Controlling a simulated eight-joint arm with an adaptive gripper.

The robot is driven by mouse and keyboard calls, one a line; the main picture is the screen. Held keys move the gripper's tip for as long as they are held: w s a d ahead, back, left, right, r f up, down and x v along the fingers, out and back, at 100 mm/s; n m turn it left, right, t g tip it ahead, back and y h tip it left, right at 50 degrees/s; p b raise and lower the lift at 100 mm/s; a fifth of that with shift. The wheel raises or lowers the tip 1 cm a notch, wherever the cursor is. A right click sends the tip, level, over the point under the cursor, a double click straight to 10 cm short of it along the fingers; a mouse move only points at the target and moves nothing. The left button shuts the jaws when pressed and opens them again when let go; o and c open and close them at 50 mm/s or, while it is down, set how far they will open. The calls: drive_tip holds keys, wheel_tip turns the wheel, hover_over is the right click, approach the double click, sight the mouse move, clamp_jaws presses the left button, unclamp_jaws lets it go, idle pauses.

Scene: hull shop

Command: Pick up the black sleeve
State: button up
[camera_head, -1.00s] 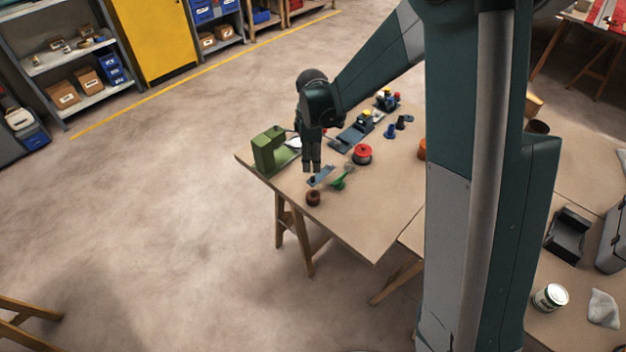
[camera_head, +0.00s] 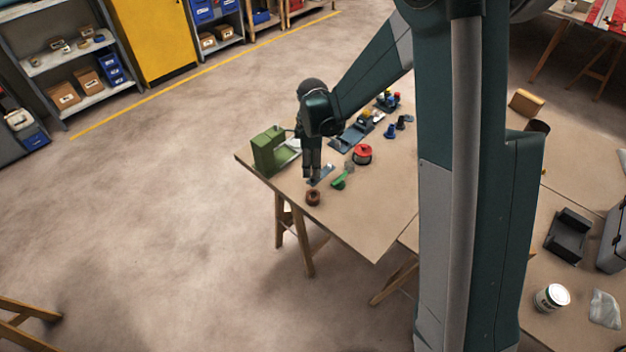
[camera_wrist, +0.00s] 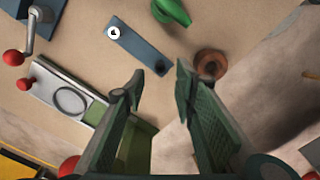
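A small black upright piece (camera_head: 400,122), which looks like the black sleeve, stands toward the back of the table, right of a blue piece (camera_head: 390,131). It is too small to make out well. My gripper (camera_head: 312,179) points down, well in front and to the left of it, above a flat blue-grey plate (camera_head: 324,173). In the wrist view my gripper (camera_wrist: 158,78) is open with nothing between its fingers. I cannot tell what that spot is.
A brown ring (camera_head: 313,198) lies near the front edge. A green tool (camera_head: 340,180) and a red round container (camera_head: 362,154) lie to the right. A green box-shaped machine (camera_head: 268,151) stands left. The table's front area right of the ring is clear.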

drive_tip(key=shift+d+f+b, duration=0.1)
drive_tip(key=shift+f+b, duration=0.3)
drive_tip(key=shift+f, duration=2.05)
drive_tip(key=c, duration=0.9)
